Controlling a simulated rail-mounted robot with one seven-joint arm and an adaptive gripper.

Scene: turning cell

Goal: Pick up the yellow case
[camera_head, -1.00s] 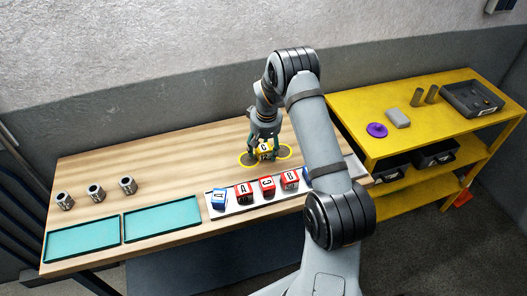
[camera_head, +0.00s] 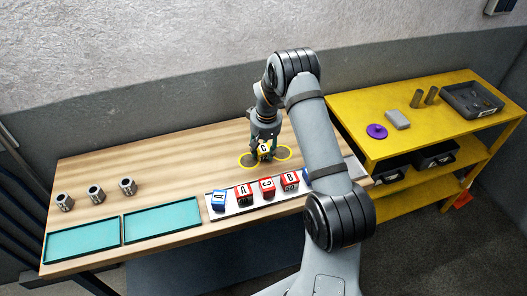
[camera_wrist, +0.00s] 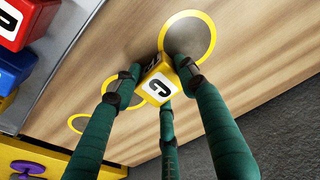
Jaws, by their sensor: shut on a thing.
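The yellow case (camera_head: 264,147) is a small box with a white label bearing a black mark. It is between the fingers of my gripper (camera_head: 264,144), over the wooden bench near the yellow rings. In the wrist view the case (camera_wrist: 158,84) shows its labelled face, and the green fingers of my gripper (camera_wrist: 158,76) close on its sides. I cannot tell for certain whether the case is clear of the bench top.
Yellow-rimmed circles (camera_head: 284,152) mark the bench (camera_head: 190,150). A white strip (camera_head: 256,208) in front holds several red and blue cases (camera_head: 267,188). Teal trays (camera_head: 162,220) and metal parts (camera_head: 96,193) are at left. A yellow shelf unit (camera_head: 400,150) stands at right.

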